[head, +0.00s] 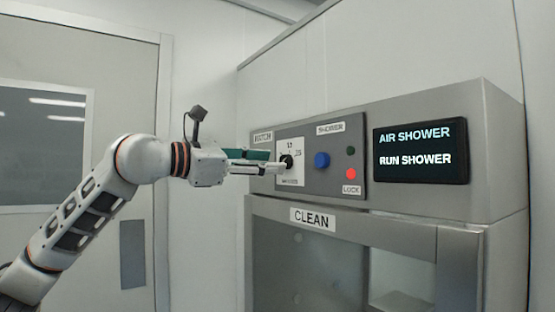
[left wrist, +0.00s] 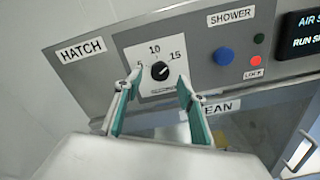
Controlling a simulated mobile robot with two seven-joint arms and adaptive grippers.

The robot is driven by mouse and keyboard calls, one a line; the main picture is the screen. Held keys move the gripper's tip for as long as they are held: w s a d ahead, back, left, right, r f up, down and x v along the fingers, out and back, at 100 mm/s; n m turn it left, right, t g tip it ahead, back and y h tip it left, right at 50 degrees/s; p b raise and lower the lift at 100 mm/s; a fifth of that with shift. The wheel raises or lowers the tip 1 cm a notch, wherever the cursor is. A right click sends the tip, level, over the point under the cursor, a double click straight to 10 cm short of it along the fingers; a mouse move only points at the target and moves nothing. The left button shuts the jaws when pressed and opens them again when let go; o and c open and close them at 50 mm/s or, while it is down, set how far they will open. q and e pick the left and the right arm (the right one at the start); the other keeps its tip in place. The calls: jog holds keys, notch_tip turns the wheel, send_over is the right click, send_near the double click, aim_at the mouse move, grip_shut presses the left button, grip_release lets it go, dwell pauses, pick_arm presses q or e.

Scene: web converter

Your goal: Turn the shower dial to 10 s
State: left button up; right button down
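The shower dial is a small black knob (head: 287,161) on a white plate on the grey control panel. In the left wrist view the knob (left wrist: 159,71) sits below the printed marks 5, 10 and 15. A small light mark shows on the knob, but I cannot tell clearly which number it points to. My left gripper (head: 276,162) is at the plate. In the left wrist view its two green fingers (left wrist: 160,80) are apart, one on each side of the knob, with visible gaps; I see no contact. My right gripper is not in view.
A blue button (head: 322,160), a red light (head: 351,174) and a green light are to the right of the dial. A display (head: 421,151) reads AIR SHOWER, RUN SHOWER. The CLEAN hatch (head: 330,232) is below. A door (head: 50,50) stands at left.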

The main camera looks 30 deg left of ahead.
aim_at(286, 162)
pick_arm(q)
jog(key=shift+x, duration=1.05)
jog(key=shift+w+d, duration=0.2)
jog(key=shift+w, duration=0.25)
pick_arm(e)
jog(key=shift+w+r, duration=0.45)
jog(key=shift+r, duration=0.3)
pick_arm(q)
jog(key=c, duration=1.1)
